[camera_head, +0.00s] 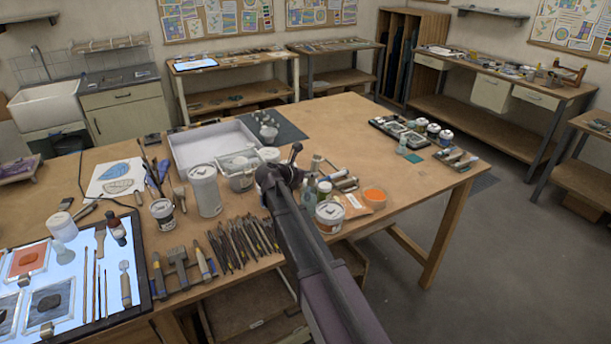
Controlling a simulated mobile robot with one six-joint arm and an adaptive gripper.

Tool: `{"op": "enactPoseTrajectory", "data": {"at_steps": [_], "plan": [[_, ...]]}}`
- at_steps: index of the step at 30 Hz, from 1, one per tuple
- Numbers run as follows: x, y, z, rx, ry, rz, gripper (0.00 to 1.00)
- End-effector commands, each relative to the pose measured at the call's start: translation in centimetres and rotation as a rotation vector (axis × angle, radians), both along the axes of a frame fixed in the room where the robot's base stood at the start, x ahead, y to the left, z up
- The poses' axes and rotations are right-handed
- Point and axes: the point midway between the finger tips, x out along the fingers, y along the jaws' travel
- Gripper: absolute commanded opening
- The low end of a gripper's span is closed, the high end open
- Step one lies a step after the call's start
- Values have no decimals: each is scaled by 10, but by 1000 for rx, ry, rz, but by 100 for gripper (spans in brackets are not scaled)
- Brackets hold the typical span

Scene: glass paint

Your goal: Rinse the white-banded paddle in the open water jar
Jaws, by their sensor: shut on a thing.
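The dark end of my arm reaches over the middle of the main table, with my gripper (294,160) small and mostly hidden by the arm. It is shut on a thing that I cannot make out. I cannot pick out the white-banded paddle. A tall pale jar (205,192) stands left of my gripper. I cannot tell from here which jar is the open one with water.
A white tray (184,158) lies behind the jars. Many dark tools (232,246) lie along the front edge. Small bottles and a white-lidded tub (329,217) crowd the arm's right side. A light panel (75,275) is at left. The table's right part is mostly clear.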

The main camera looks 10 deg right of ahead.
Motion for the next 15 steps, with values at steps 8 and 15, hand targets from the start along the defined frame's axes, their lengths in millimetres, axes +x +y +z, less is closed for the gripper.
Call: {"op": "enactPoseTrajectory", "data": {"at_steps": [8,15], "plan": [[-7,-7,0,0,1,0,0],[-7,-8,0,0,1,0,0]]}}
